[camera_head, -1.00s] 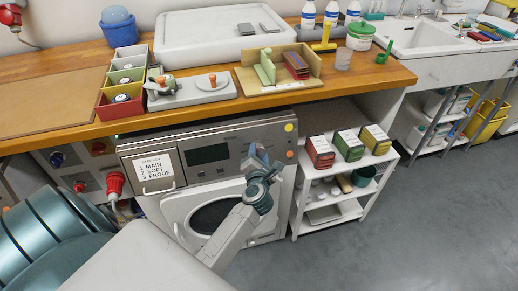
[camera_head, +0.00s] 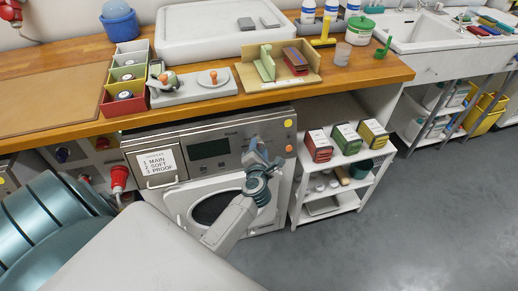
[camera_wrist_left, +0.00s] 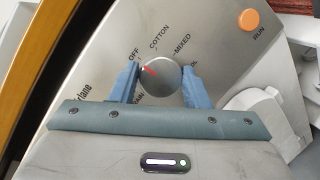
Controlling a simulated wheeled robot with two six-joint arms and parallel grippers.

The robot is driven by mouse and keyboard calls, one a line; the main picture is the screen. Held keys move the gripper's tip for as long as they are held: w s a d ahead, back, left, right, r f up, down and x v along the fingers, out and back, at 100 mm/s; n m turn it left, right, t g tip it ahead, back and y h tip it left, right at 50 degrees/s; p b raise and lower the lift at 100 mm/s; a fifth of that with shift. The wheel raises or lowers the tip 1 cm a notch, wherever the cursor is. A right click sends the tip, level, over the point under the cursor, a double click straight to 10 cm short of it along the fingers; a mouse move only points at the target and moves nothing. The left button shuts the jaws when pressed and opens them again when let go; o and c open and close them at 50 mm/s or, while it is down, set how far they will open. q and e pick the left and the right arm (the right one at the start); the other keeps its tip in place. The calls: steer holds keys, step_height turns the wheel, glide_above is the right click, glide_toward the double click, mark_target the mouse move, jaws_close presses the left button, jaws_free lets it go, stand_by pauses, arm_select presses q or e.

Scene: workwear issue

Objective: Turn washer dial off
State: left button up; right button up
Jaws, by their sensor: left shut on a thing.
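The washer (camera_head: 235,133) stands under the wooden counter, its grey control panel facing me. My left gripper (camera_head: 257,146) is at the right part of this panel and hides the dial in the head view. In the left wrist view the round grey dial (camera_wrist_left: 163,84) sits between the two blue fingers of my left gripper (camera_wrist_left: 160,86), which is shut on it. The dial's red pointer mark (camera_wrist_left: 150,71) points up and left, towards the OFF label (camera_wrist_left: 134,55). COTTON, MIXED and partly hidden labels surround the dial. My right gripper is not in view.
The orange RUN button (camera_wrist_left: 249,21) is right of the dial. A drawer with a white label (camera_head: 157,162) is left on the panel. A white shelf cart (camera_head: 328,204) with boxes stands close on the right. The floor (camera_head: 420,210) beyond it is clear.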

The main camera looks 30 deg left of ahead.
arm_select(q)
steer(key=o, duration=1)
steer(key=shift+d, duration=0.1)
steer(key=v, duration=1)
steer(key=shift+s+d+r+b, duration=0.1)
steer(key=shift+s+d+b, duration=0.05)
steer(key=shift+s+b, duration=0.2)
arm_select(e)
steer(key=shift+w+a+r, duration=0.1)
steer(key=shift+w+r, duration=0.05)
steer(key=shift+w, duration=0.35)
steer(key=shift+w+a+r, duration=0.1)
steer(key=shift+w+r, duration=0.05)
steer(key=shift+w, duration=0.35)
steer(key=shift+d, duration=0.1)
